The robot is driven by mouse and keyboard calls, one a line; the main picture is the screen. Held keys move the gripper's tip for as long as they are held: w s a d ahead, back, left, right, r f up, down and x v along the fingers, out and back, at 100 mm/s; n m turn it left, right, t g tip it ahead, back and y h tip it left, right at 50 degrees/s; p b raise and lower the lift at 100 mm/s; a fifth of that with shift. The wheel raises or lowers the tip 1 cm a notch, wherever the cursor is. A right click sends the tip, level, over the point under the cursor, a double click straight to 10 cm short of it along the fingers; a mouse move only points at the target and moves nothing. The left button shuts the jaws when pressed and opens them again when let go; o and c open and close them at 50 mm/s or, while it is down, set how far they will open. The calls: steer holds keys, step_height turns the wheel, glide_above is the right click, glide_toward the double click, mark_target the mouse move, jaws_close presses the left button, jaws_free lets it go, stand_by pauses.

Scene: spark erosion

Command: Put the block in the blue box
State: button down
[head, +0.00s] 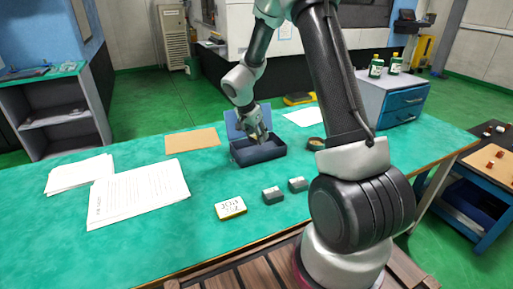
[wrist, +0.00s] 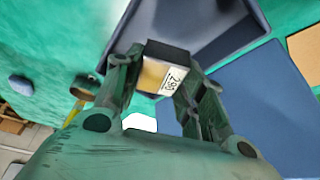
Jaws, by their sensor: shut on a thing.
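The blue box (head: 262,157) stands open on the green table, with its lid raised at the back (head: 234,122). My gripper (head: 257,138) points down over the box. In the wrist view my gripper (wrist: 158,85) is shut on the block (wrist: 160,75), which has a dark top and a pale, tan face with a marked label. The box (wrist: 215,45) shows behind the block in that view, and the lid (wrist: 265,100) shows to the right. The fingers partly hide the block in the head view. I cannot tell how far it is below the rim.
Two small grey blocks (head: 272,195) (head: 298,184) and a yellow-edged labelled piece (head: 231,208) lie in front of the box. A tan sheet (head: 192,140) and white papers (head: 137,194) lie to the left. A small round dish (head: 316,144) is right of the box.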

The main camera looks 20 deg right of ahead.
steer(key=shift+f, duration=2.65)
steer(key=c, duration=1.1)
jaws_free()
steer(key=shift+f, duration=0.15)
steer(key=shift+c, duration=0.2)
